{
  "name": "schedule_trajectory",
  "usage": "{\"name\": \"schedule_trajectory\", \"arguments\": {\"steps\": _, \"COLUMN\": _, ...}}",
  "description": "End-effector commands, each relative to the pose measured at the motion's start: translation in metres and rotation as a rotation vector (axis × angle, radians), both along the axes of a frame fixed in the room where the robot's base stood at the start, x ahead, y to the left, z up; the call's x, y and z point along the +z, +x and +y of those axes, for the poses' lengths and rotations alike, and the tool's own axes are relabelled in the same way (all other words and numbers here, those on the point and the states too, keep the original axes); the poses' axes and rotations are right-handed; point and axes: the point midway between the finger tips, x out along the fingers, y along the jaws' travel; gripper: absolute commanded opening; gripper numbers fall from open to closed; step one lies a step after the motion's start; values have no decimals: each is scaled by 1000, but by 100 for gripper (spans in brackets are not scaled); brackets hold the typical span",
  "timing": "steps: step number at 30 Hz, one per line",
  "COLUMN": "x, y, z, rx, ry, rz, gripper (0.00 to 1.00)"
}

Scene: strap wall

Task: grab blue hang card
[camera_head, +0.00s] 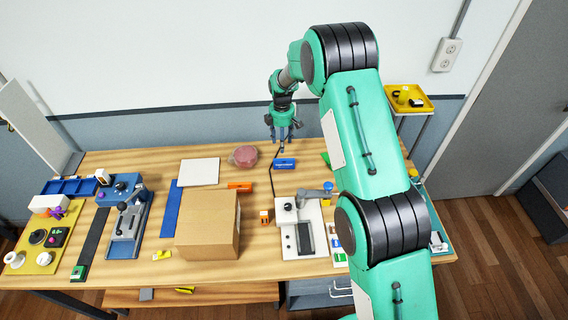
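A small blue piece (285,164) with a pale marking is near the back middle of the wooden table in the head view. It is the closest match I see to a blue hang card, but it is too small to be sure. My gripper (283,139) points down just above and behind it. The fingers look spread apart, with nothing clearly held between them. A small dark bit shows between the fingers and the blue piece; I cannot tell whether anything touches.
A dark thin strip (272,172) stands left of the blue piece. Nearby are a reddish round object (243,156), an orange block (240,187), a cardboard box (207,225), a white device (300,228) and a long blue strip (171,208). My arm covers the table's right side.

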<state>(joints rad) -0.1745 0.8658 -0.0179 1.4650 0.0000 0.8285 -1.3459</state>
Motion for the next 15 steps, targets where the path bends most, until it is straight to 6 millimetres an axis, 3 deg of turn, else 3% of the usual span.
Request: {"name": "schedule_trajectory", "arguments": {"steps": 15, "x": -68, "y": 0, "z": 0, "rx": 0, "ry": 0, "rz": 1, "gripper": 48}}
